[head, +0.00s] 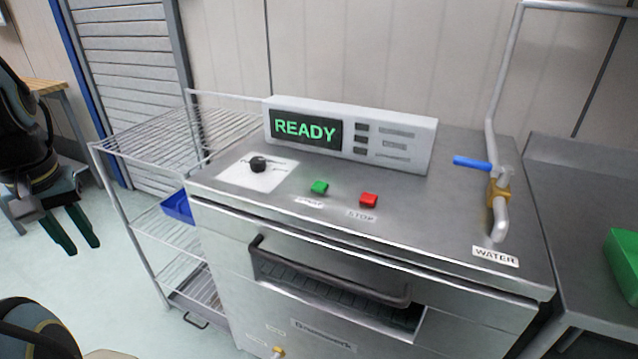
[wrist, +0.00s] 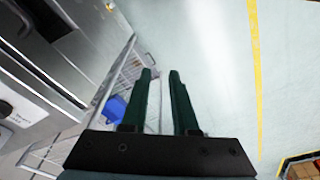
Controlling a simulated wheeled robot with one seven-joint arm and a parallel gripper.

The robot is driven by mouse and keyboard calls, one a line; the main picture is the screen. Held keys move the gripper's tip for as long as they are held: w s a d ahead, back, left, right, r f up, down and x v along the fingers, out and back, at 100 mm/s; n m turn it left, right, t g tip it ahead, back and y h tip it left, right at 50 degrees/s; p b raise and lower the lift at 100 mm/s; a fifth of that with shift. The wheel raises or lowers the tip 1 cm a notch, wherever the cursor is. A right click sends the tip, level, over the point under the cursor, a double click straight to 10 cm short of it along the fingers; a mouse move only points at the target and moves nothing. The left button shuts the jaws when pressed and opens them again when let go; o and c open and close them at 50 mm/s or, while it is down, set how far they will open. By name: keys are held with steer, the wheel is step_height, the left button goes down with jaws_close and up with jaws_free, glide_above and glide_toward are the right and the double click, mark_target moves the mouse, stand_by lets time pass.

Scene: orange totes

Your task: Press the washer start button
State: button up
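The washer (head: 460,215) is a steel unit with a display panel (head: 395,147) reading "READY" in green. On its top, a green button (head: 319,187) has a small label in front of it that is hard to read. A red button (head: 368,200) labelled "STOP" sits to its right. A black knob (head: 258,164) on a white plate is to the left. My gripper (head: 82,247) hangs at the far left in the head view, well away from the buttons. In the wrist view its dark green fingers (wrist: 160,75) are apart, with nothing between them.
A wire rack (head: 165,135) with a blue bin (head: 178,207) stands between my gripper and the washer. A water pipe with a blue valve handle (head: 472,162) rises at the washer's right. A dark handle (head: 330,280) crosses its front. Open floor (wrist: 215,60) lies beyond my fingers.

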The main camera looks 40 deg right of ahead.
jaws_close()
stand_by(1.0)
